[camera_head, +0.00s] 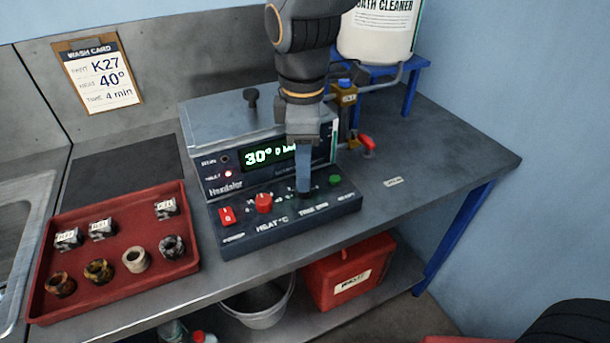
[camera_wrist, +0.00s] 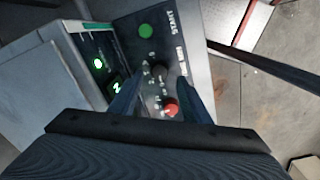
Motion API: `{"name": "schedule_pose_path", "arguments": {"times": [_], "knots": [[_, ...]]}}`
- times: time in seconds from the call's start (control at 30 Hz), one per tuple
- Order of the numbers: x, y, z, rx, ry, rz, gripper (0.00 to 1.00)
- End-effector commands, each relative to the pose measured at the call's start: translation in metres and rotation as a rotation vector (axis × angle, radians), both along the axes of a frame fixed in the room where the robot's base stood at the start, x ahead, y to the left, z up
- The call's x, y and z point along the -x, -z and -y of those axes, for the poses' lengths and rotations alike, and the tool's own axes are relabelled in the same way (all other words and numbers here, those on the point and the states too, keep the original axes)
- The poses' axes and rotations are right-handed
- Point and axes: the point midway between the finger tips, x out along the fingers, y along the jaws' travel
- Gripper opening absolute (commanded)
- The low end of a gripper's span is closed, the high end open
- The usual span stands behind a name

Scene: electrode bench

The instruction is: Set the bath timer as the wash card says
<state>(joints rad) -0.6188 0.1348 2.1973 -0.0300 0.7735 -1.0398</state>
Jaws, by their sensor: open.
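The wash card (camera_head: 103,75) on the back wall reads K27, 40° and 4 min. The bath unit (camera_head: 215,150) has a green display (camera_head: 268,155) showing 30° and what looks like 0 min, partly hidden by my arm. On its front panel (camera_head: 290,225) are a red heat knob (camera_head: 263,202) and a green button (camera_head: 335,181). The dark time knob (camera_wrist: 158,72) is hidden by my gripper (camera_head: 303,188) in the head view. In the wrist view my gripper (camera_wrist: 155,88) is open, its fingers to either side of that knob; contact cannot be told.
A red tray (camera_head: 120,245) with several small ring-shaped and block pieces lies at left. A red switch (camera_head: 227,215) is at the panel's left. A red-handled valve (camera_head: 366,143) and the bath cleaner container (camera_head: 377,35) stand behind right. The bench right of the panel is mostly clear.

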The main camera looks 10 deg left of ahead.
Motion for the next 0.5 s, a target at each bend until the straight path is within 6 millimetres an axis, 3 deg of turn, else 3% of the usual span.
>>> {"name": "schedule_pose_path", "arguments": {"times": [0.2,0.5], "knots": [[-0.001,0.03,0.001,0.002,0.003,-0.003,0.43],[-0.003,0.041,0.002,0.0,0.007,0.001,0.43]]}}
